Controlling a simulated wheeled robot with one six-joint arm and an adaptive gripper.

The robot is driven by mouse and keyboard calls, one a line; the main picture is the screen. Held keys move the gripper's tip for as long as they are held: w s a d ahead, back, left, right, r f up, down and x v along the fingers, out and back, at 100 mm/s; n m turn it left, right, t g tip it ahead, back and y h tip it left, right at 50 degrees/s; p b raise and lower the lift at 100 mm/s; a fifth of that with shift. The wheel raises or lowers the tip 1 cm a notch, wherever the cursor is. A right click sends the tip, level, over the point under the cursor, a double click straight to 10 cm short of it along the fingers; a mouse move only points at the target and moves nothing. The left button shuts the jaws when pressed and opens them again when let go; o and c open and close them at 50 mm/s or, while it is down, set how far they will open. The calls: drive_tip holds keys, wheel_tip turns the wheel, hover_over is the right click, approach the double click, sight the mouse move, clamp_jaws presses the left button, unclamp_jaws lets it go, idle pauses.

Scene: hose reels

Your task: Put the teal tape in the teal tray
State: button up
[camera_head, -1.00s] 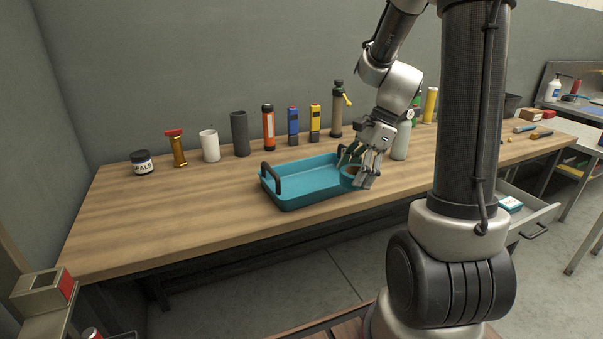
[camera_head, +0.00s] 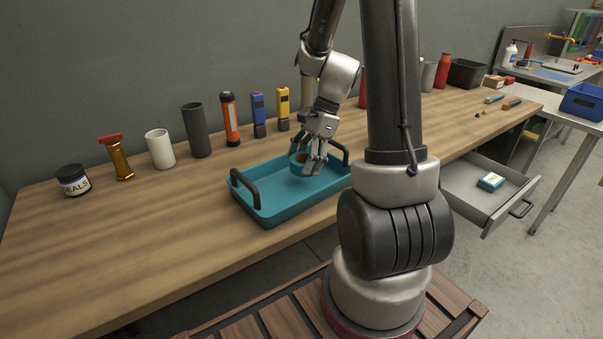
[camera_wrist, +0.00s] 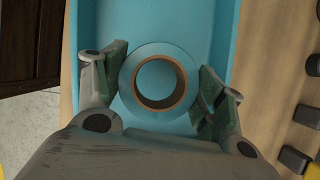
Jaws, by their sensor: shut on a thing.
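The teal tray (camera_head: 268,216) is a shallow rectangular tray with two black handles, standing on the wooden bench. The teal tape (camera_wrist: 133,72) is a roll with a brown core, seen from above in the wrist view. My gripper (camera_head: 309,166) points down over the right part of the tray. It is shut on the tape, with one finger on each side of the roll; the tape (camera_head: 297,158) is partly hidden by the fingers in the head view. The tray floor shows around the roll in the wrist view. I cannot tell whether the tape touches the floor.
Behind the tray stand a dark cylinder (camera_head: 196,130), an orange torch (camera_head: 230,119), a blue device (camera_head: 258,114) and a yellow device (camera_head: 282,108). A white cup (camera_head: 160,149) and a seals jar (camera_head: 73,181) stand left. An open drawer (camera_head: 485,201) juts out at right. The bench's left front is clear.

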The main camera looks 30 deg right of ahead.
sight(305, 182)
drive_tip(key=shift+f, duration=2)
drive_tip(key=shift+s+f, duration=0.1)
drive_tip(key=shift+f, duration=0.05)
drive_tip(key=o, duration=1.1)
drive_tip(key=shift+c, duration=0.2)
drive_tip(key=v, duration=1.2)
drive_tip(key=s+a+r+n+t+h, duration=0.2)
drive_tip(key=s+r+n, duration=0.3)
drive_tip(key=s+n, duration=0.3)
drive_tip(key=s+a+r+n+t+h, duration=0.2)
drive_tip(key=s+a+r+n, duration=0.2)
drive_tip(key=s+r+n, duration=0.2)
drive_tip(key=shift+s+a+r+n+h, duration=0.3)
drive_tip(key=shift+s+n, duration=0.65)
drive_tip(key=shift+n, duration=1.45)
